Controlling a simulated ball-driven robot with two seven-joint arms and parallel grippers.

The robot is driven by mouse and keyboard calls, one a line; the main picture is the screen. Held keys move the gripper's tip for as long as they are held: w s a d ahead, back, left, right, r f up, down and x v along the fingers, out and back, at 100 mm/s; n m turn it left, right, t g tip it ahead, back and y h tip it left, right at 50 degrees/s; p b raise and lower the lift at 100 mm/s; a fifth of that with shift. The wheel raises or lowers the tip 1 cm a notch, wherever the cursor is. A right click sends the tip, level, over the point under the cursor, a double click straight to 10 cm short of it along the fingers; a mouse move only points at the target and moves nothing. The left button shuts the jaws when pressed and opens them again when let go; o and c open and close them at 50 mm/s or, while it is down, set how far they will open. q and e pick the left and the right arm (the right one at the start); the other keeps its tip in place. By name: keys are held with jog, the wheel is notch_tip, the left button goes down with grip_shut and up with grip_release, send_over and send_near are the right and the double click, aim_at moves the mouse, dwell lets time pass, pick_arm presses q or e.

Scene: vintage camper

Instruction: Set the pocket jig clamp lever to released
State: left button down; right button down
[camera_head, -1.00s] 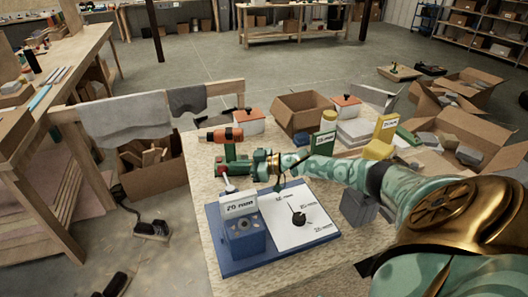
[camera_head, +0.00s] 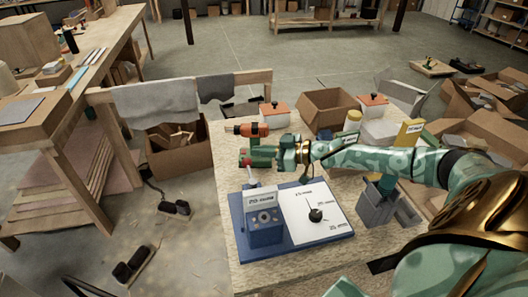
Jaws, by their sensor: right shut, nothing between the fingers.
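The blue pocket jig (camera_head: 264,227) stands on a blue base plate on the workbench, with a "20 mm" label on top. A thin clamp lever (camera_head: 253,180) rises behind the label and tilts up and left. Its red knob (camera_head: 246,163) is at the top. My right gripper (camera_head: 247,157) reaches in from the right, just behind or beside the knob. It looks shut, with nothing in it. I cannot tell whether it touches the lever. A white plate (camera_head: 296,212) with a black dial pointer (camera_head: 315,214) lies right of the jig. My left gripper is out of view.
An orange drill (camera_head: 250,130) stands close behind my right gripper. A grey bin (camera_head: 374,207) is to the right of the jig. Cardboard box (camera_head: 329,107) and orange-lidded containers (camera_head: 274,113) fill the bench's back. Bare bench shows left of the jig.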

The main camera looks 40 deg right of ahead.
jog(key=s+a+r+p, duration=0.1)
jog(key=s+a+r, duration=0.2)
jog(key=s+a, duration=0.1)
jog(key=shift+s, duration=0.75)
jog(key=shift+f, duration=0.1)
